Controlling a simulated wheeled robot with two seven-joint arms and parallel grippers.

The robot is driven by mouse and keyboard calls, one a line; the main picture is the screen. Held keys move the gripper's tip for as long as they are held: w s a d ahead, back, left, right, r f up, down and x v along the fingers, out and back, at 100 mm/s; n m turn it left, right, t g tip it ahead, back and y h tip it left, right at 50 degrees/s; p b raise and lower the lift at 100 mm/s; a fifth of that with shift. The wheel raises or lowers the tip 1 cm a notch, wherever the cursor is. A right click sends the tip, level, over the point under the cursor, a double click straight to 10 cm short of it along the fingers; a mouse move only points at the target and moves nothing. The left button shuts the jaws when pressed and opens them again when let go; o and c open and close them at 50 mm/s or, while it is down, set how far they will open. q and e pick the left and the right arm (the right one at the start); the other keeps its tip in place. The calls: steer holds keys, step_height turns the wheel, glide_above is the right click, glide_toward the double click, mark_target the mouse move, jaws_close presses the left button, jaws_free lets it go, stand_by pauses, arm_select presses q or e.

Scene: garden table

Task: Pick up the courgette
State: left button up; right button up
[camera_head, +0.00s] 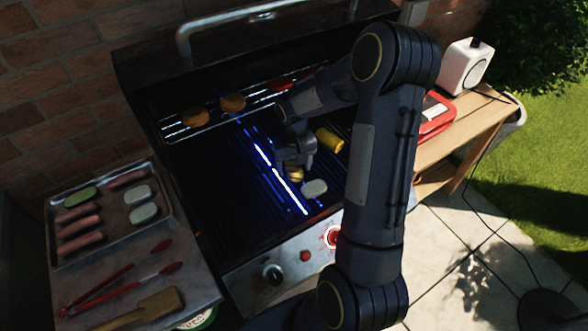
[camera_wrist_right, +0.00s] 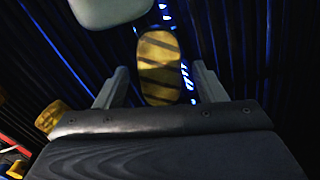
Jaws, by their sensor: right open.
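A yellow oval slice with dark grill stripes, which looks like the courgette, lies on the grill; in the right wrist view the courgette (camera_wrist_right: 159,68) shows between my fingers. In the head view the courgette (camera_head: 295,176) is partly hidden under my right gripper (camera_head: 297,163). My right gripper is open, pointing down over the grill, with one finger on each side of the slice in the right wrist view (camera_wrist_right: 162,88). I cannot tell whether either finger touches it. My left gripper is not in view.
A pale oval piece (camera_head: 314,188) lies close by on the grill (camera_head: 225,215); a yellow corn piece (camera_head: 330,140) lies behind. Patties (camera_head: 233,103) sit on the raised rack. A tray (camera_head: 108,240) with sausages, tongs (camera_head: 130,290) and a spatula (camera_head: 140,309) are at left.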

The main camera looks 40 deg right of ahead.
steer(key=shift+c, duration=0.4)
steer(key=c, duration=1.1)
steer(key=shift+o, duration=0.2)
steer(key=shift+r, duration=0.1)
